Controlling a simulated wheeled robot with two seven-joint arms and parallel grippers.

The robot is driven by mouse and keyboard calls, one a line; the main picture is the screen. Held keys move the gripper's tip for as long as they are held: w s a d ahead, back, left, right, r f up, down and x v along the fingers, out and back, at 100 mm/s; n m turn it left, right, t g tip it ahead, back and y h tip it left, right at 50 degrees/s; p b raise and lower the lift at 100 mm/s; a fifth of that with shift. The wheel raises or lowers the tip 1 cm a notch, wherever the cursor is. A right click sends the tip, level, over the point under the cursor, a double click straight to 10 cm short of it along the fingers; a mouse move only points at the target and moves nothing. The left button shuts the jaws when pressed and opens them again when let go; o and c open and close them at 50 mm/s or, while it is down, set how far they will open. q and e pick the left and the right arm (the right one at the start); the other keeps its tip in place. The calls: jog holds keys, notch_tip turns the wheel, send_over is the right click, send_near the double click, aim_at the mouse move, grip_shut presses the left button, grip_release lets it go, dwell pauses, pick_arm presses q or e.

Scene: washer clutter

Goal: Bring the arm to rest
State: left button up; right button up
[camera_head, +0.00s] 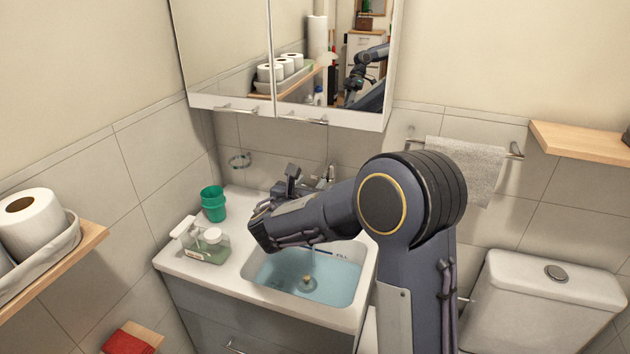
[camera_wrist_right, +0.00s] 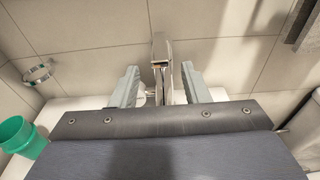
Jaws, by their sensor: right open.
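My right arm reaches from the lower right over the washbasin (camera_head: 335,318). Its gripper (camera_head: 285,190) is at the back of the basin, largely hidden behind my own wrist in the head view. In the right wrist view the gripper (camera_wrist_right: 160,78) is open, with its two grey fingers apart. The chrome tap (camera_wrist_right: 161,48) shows between and beyond them; I cannot tell whether they touch it. The tap (camera_head: 328,176) is partly hidden by my arm in the head view. Bluish water (camera_head: 290,277) stands in the bowl below my forearm. My left gripper is out of view.
A green cup (camera_head: 213,204) and a soap bottle (camera_head: 205,243) stand left of the bowl. A mirror cabinet (camera_head: 285,60) hangs above. A towel (camera_head: 466,168) on a rail, a wooden shelf (camera_head: 580,143) and a toilet cistern (camera_head: 540,300) are at right. Toilet rolls (camera_head: 30,222) are at left.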

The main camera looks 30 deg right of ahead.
jog(key=shift+v, duration=1.2)
jog(key=shift+d, duration=0.1)
jog(key=s+d+f+m+g+y, duration=0.2)
jog(key=s+f+m+g+y, duration=0.15)
jog(key=s+m, duration=0.5)
jog(key=s+d+f+m+g+y, duration=0.2)
jog(key=s+m+g, duration=0.25)
jog(key=s, duration=0.65)
jog(key=s+a+m+t+y, duration=0.3)
jog(key=s+a+m+y, duration=0.7)
jog(key=s+a+m, duration=0.3)
jog(key=a+m, duration=0.2)
jog(key=a, duration=0.1)
jog(key=shift+s+f, duration=0.35)
jog(key=shift+f, duration=0.05)
jog(key=shift+o, duration=0.2)
jog(key=shift+y, duration=0.25)
